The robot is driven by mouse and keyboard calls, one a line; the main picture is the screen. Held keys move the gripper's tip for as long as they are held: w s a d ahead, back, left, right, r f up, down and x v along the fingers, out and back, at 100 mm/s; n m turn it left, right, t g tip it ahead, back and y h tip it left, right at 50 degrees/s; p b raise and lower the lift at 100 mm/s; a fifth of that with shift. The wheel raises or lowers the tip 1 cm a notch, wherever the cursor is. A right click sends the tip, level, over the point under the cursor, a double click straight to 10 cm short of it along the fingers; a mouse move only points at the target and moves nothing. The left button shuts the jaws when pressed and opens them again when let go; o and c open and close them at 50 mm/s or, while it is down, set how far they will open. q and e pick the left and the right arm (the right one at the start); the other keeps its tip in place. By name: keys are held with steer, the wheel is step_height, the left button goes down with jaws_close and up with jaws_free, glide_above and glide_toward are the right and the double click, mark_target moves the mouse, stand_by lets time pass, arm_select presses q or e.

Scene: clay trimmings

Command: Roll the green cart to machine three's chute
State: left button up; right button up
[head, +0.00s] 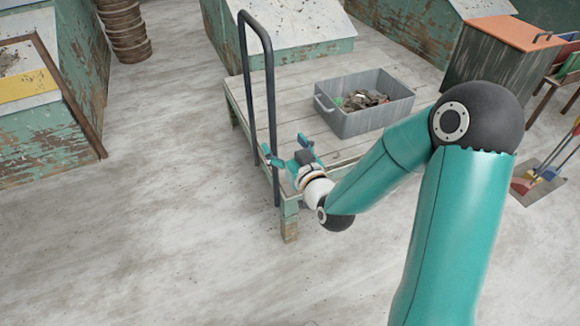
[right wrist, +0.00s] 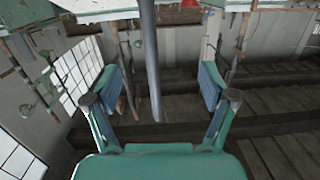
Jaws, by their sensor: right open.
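The cart (head: 298,92) has a pale plank deck on a worn green frame, with a dark upright handle (head: 257,28) at its left end. A grey bin (head: 365,122) holding clay trimmings and scraps sits on the deck. My right gripper (head: 286,148) is open at the handle's near post, above the deck's front left corner. In the right wrist view, the post (right wrist: 148,50) hangs between the spread fingers (right wrist: 162,86); I cannot tell whether either finger touches it. My left gripper is not in view. I cannot tell which machine is number three.
Worn green machines with pale sloping tops stand at the left (head: 30,135), behind the cart (head: 290,22) and at the back right (head: 425,35). An orange-topped box (head: 495,65) and a dustpan (head: 540,183) are at right. The floor left and front is clear.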

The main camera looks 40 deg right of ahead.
mark_target(273, 116)
steer(key=shift+t+h, duration=0.4)
steer(key=shift+t, duration=0.2)
steer(key=w+d+p, duration=0.1)
steer(key=w, duration=0.1)
steer(key=w+d+r, duration=0.1)
steer(key=w, duration=0.1)
steer(key=w+p, duration=0.1)
steer(key=w, duration=0.1)
steer(key=shift+d+r+p, duration=0.2)
steer(key=shift+d+p, duration=0.15)
steer(key=shift+d, duration=0.05)
steer(key=x, duration=0.2)
steer(key=b+x, duration=0.1)
steer(key=x, duration=0.1)
steer(key=shift+w+f, duration=0.1)
steer(key=shift+f, duration=0.15)
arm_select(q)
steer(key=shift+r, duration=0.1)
arm_select(e)
steer(key=shift+w+d, duration=0.2)
steer(key=shift+w, duration=0.4)
steer(key=shift+r, duration=0.1)
jaws_close()
